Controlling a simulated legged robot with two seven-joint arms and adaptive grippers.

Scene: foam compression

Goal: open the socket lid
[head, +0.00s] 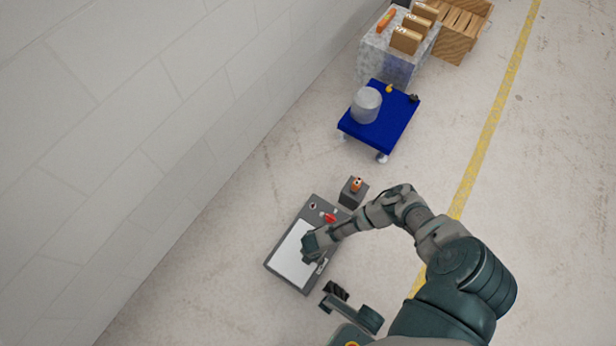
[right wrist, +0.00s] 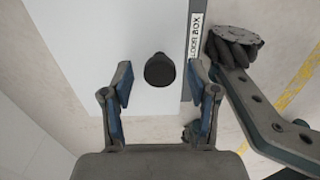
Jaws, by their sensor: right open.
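A grey box (head: 273,264) lies on the floor near the wall, with a flat white lid panel (head: 287,265) on its top. The lid looks shut. In the right wrist view, the white lid (right wrist: 90,30) carries a black round knob (right wrist: 160,70). My right gripper (head: 308,243) is over the lid in the head view. My left gripper is not clearly in view.
A red switch (head: 330,217) sits at the box's far end. A small dark block (head: 352,192) with an orange item stands beside it. A blue cart (head: 385,137) bears a grey cylinder (head: 366,105). The wall (head: 150,130) is close on the left.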

